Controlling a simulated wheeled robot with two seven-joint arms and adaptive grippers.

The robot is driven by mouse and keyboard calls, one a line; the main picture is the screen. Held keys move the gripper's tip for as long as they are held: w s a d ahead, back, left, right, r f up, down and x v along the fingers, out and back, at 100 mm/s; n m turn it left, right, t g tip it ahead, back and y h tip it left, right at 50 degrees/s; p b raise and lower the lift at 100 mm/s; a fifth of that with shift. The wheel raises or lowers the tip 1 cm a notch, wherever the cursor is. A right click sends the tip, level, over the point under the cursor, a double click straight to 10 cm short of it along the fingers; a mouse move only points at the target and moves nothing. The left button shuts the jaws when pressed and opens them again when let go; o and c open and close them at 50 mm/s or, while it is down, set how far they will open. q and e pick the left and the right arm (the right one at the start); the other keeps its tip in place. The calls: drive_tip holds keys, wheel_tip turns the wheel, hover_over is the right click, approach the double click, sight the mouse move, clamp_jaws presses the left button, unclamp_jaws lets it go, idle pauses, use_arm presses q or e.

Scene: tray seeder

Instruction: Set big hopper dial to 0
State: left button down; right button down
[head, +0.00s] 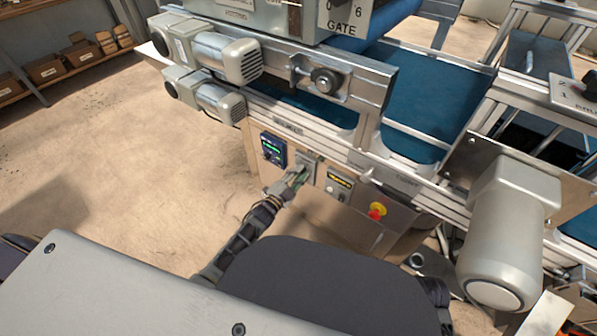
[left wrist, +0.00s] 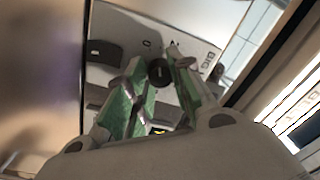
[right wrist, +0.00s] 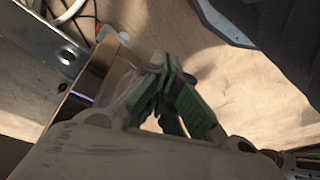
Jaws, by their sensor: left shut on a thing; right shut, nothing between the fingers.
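The dial is a small round black knob (left wrist: 160,73) on a light panel plate (left wrist: 190,40) in the left wrist view. Marks are printed around the knob, one like a 0, and lettering that looks like BIG stands at the plate's right. My left gripper (left wrist: 157,66) has its green-padded fingers on either side of the knob, shut on it. In the head view my left gripper (head: 300,174) is at the machine's side panel and hides the knob. The knob's setting cannot be read. My right gripper (right wrist: 158,68) is shut and empty, away from the panel.
A blue display unit (head: 272,149) sits left of the left gripper, an amber display unit (head: 339,184) to its right. Beyond is a red emergency button (head: 376,211). Motors (head: 222,56) and conveyor rails overhang the panel. The floor at the left is clear.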

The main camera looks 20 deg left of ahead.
use_arm(q)
drive_tip(key=shift+n+p, duration=0.95)
drive_tip(key=shift+n, duration=1.05)
use_arm(e)
drive_tip(key=shift+s+d+f+g, duration=0.15)
drive_tip(key=shift+d+f, duration=0.05)
drive_tip(key=shift+f, duration=0.55)
drive_tip(key=shift+s+d+f+g, duration=0.15)
drive_tip(key=shift+f, duration=0.6)
use_arm(q)
drive_tip(key=c, duration=1.2)
unclamp_jaws()
drive_tip(key=shift+s, duration=0.1)
drive_tip(key=v, duration=1.1)
drive_tip(key=shift+s, duration=0.4)
drive_tip(key=shift+a, duration=0.1)
